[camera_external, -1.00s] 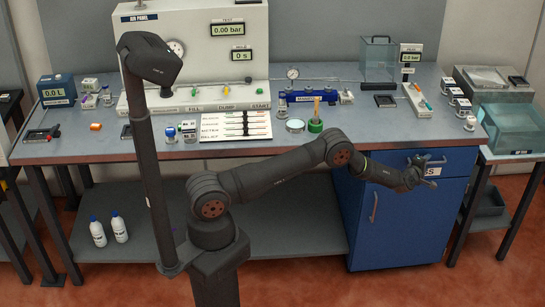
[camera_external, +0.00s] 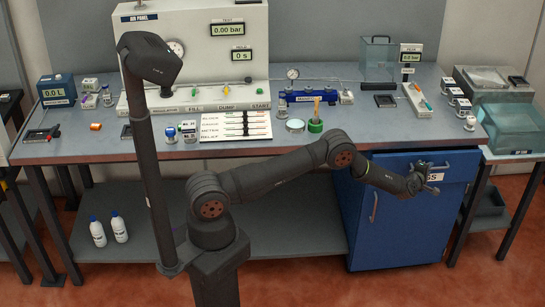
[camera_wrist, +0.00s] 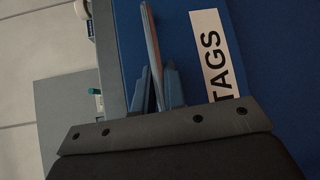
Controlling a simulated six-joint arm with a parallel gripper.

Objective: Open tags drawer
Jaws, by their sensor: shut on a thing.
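The tags drawer (camera_external: 390,168) is the top front of the blue cabinet under the right end of the bench. In the external view its front stands a little out from the cabinet. Its white label reads TAGS in the wrist view (camera_wrist: 216,55), partly cut by my wrist. My gripper (camera_wrist: 160,90) is shut on the drawer's thin bar handle (camera_wrist: 152,40), one finger on each side. In the external view my gripper (camera_external: 428,186) is in front of the drawer and covers part of the label and the handle.
Below the drawer is a blue cabinet door with an upright handle (camera_external: 373,206). The bench top (camera_external: 400,135) above carries several instruments. The floor in front of the cabinet is clear.

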